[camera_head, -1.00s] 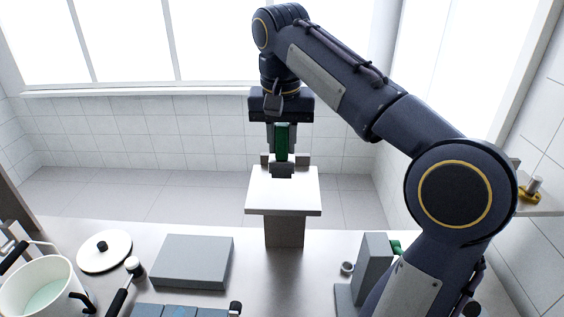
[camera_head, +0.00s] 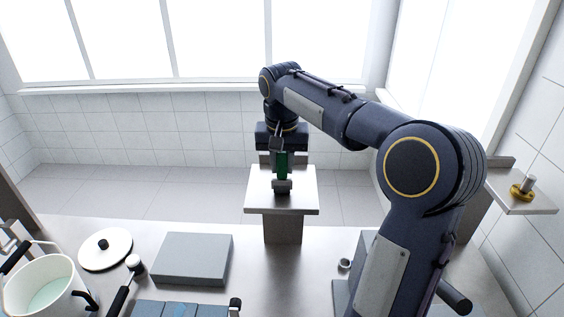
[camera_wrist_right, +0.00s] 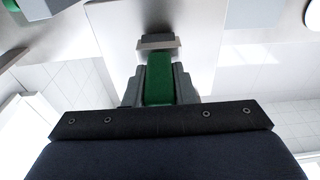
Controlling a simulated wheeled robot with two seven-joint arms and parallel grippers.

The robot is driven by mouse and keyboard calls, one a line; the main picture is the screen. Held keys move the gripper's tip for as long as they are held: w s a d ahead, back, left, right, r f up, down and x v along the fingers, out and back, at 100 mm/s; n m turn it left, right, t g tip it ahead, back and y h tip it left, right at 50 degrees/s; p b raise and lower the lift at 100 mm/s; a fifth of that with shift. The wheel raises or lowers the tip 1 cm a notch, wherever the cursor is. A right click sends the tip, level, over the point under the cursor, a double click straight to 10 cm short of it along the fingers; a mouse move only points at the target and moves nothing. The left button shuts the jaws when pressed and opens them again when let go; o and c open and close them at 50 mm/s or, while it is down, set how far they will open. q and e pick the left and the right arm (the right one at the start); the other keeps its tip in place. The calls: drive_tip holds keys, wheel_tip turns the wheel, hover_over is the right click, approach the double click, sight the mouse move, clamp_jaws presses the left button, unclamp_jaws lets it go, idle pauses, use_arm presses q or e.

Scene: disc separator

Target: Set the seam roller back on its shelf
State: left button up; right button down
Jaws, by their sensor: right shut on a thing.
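The seam roller has a green handle (camera_head: 283,164) and a grey head at its lower end. It is upright, head down, in my right gripper (camera_head: 282,178), which is shut on the handle. The roller is over the pale raised shelf (camera_head: 292,203) on its grey post, near the middle of the head view. I cannot tell whether the head touches the shelf top. In the right wrist view the green handle (camera_wrist_right: 159,78) sits between the fingers, with the shelf plate (camera_wrist_right: 200,70) beyond it. My left gripper is out of view.
A grey block (camera_head: 193,259), a lid (camera_head: 105,250) and a white pot (camera_head: 45,290) stand on the counter at left. Blue blocks (camera_head: 180,309) lie at the front. A side shelf (camera_head: 530,205) with a brass fitting (camera_head: 521,190) is at right. Bare counter surrounds the post.

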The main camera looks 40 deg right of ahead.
drive_tip(key=shift+f, duration=0.2)
drive_tip(key=c, duration=1.2)
unclamp_jaws()
